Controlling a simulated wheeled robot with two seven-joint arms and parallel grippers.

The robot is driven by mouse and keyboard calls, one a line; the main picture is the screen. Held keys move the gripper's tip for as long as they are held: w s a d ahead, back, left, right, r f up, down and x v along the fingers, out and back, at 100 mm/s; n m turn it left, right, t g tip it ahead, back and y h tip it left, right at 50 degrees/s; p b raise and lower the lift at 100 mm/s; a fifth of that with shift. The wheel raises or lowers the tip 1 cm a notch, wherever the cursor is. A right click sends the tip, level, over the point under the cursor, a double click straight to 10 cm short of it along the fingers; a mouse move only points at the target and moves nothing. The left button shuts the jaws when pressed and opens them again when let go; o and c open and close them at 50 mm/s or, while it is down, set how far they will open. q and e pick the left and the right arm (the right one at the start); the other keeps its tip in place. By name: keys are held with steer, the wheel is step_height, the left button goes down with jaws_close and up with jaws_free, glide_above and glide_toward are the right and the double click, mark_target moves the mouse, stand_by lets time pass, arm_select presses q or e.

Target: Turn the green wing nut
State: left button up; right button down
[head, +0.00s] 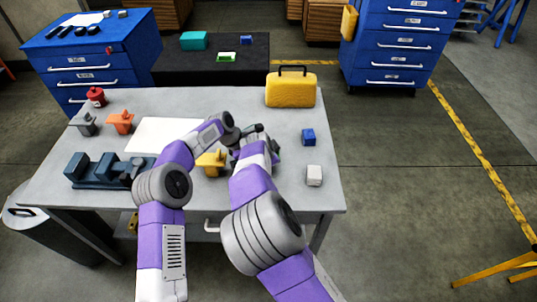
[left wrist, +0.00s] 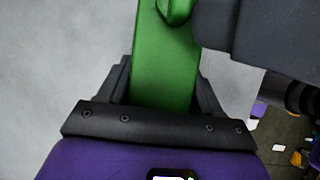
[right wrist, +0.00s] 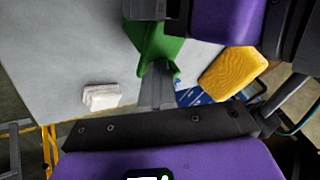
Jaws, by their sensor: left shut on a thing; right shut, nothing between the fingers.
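In the left wrist view a smooth green body (left wrist: 165,75) lies between the fingers of my left gripper (left wrist: 165,90), which is shut on it. A raised green part (left wrist: 174,10), possibly the wing nut, shows at the top edge, beside a dark part of my right gripper. In the right wrist view the fingers of my right gripper (right wrist: 157,80) are together and empty, their tips at the green part (right wrist: 165,58). I cannot tell whether they touch it. In the head view my two wrists meet above the table and mostly hide the green part.
The grey table (head: 305,195) holds a yellow case (head: 290,92), a blue block (head: 308,137), a white block (head: 314,175) and a white sheet (head: 155,135). Orange (head: 120,121), grey (head: 84,123), red (head: 96,97) and yellow (head: 211,162) parts and a dark blue rack (head: 90,172) also stand there.

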arm_select(q)
steer(key=shift+s+d, duration=0.25)
steer(key=shift+d, duration=0.2)
jaws_close()
arm_select(e)
steer(key=shift+w+r, duration=0.1)
steer(key=shift+w, duration=0.4)
arm_select(q)
steer(key=shift+r, duration=0.1)
arm_select(e)
steer(key=shift+w+d, duration=0.25)
arm_select(q)
steer(key=shift+w+a, duration=0.1)
steer(key=shift+a, duration=0.2)
steer(key=shift+w, duration=0.1)
arm_select(e)
steer(key=s+a+r, duration=0.3)
steer(key=s+r, duration=0.4)
steer(key=s, duration=0.2)
steer(key=shift+s+a+r, duration=0.2)
steer(key=shift+s+r, duration=0.05)
steer(key=shift+r, duration=0.15)
arm_select(q)
steer(key=shift+f+p, duration=0.25)
steer(key=shift+p, duration=0.05)
arm_select(e)
steer(key=shift+r, duration=0.3)
